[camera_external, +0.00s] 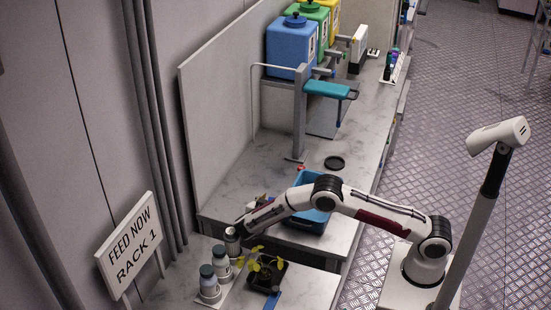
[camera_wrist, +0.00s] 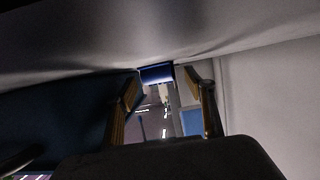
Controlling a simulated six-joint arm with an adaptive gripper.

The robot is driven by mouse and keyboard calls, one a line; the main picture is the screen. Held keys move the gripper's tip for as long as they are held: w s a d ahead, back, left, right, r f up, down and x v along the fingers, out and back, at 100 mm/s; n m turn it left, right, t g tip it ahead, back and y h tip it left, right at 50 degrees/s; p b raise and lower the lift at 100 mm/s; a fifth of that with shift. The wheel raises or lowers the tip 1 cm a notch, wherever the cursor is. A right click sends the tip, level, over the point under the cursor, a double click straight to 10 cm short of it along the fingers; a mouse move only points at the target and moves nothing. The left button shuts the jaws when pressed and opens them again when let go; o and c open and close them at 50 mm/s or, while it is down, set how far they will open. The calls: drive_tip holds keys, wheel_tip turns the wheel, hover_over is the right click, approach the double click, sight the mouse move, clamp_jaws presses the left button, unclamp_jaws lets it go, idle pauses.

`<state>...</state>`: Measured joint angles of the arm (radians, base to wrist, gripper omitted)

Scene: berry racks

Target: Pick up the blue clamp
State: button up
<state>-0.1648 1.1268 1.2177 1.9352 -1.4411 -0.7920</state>
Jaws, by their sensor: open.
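A dark blue piece (camera_wrist: 157,73) shows in the wrist view, between and beyond the fingertips; it may be the blue clamp, but its shape is unclear. My gripper (camera_wrist: 163,82) is open, its two fingers apart on either side of that piece. I cannot tell whether they touch it. In the external view my arm reaches left over the bench and its end is low near the bottles, with the fingers not clearly visible. A small blue piece (camera_external: 272,300) lies at the bench front by the potted plant; I cannot tell whether it is a clamp.
White bottles with dark caps (camera_external: 209,283) and a yellow-leaved plant in a black pot (camera_external: 265,279) stand close to my arm's end. A blue bin (camera_external: 311,222) sits behind my forearm. A grey stand (camera_external: 299,125) with a teal part is farther back. A sign (camera_external: 130,245) stands left.

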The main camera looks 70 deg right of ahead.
drive_tip(key=c, duration=1)
drive_tip(key=shift+o, duration=0.2)
drive_tip(key=shift+r, duration=0.15)
wheel_tip(320, 180, up, 10)
idle(0.4)
